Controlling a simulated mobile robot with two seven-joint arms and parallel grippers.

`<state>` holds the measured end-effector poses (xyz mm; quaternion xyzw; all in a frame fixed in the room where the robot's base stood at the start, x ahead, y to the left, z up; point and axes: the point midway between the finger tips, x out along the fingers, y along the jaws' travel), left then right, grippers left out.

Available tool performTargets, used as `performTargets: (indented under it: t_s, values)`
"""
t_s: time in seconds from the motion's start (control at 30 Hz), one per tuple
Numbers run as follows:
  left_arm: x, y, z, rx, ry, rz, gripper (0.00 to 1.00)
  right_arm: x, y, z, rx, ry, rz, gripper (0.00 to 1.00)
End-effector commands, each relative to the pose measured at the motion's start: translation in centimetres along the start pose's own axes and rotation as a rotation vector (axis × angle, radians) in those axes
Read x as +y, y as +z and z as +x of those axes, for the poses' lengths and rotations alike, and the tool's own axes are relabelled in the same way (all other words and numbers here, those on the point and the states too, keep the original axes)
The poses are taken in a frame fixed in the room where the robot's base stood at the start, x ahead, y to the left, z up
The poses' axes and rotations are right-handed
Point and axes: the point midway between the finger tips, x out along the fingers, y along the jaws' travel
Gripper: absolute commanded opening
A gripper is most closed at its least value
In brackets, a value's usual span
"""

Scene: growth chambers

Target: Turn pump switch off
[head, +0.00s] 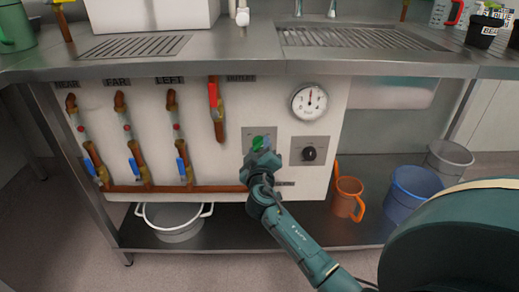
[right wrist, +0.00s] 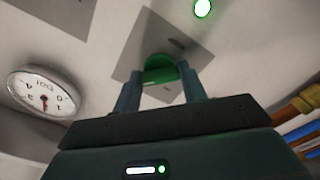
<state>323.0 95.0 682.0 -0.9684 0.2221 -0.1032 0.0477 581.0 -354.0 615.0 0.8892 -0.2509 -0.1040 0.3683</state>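The pump switch is a green knob (head: 258,142) on a grey square plate on the white panel front. In the right wrist view the green knob (right wrist: 159,70) shows between the two fingers, on its grey plate (right wrist: 150,42). A green lamp (right wrist: 202,8) is lit near the plate. My right gripper (head: 262,158) is right in front of the knob and hides the lower part of its plate in the head view. Its fingers (right wrist: 160,88) are apart, one on each side of the knob; firm contact does not show. My left gripper is not in view.
A round gauge (head: 309,102) and a black knob (head: 309,153) are to the right. A red-handled valve (head: 214,98) and several blue-handled valves are to the left. Below stand a white pot (head: 173,234), an orange jug (head: 346,200) and a blue bucket (head: 408,195).

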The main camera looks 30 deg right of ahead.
Motion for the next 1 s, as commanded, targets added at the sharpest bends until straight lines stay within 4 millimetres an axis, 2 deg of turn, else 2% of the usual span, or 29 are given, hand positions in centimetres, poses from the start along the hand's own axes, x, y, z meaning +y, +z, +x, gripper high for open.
performTargets:
  t_s: [0.03,0.23,0.63,1.0]
  values:
    - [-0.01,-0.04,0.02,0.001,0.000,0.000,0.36,-0.01,0.00,0.00,0.000,0.000,0.000,0.35]
    - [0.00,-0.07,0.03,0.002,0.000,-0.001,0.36,-0.01,0.00,0.01,0.000,0.000,0.000,0.19]
    - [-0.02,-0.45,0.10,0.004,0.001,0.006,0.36,0.07,-0.05,0.03,0.000,0.000,-0.083,0.19]
    - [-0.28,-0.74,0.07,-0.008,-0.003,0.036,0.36,0.18,-0.13,0.05,0.000,0.000,-0.385,0.19]
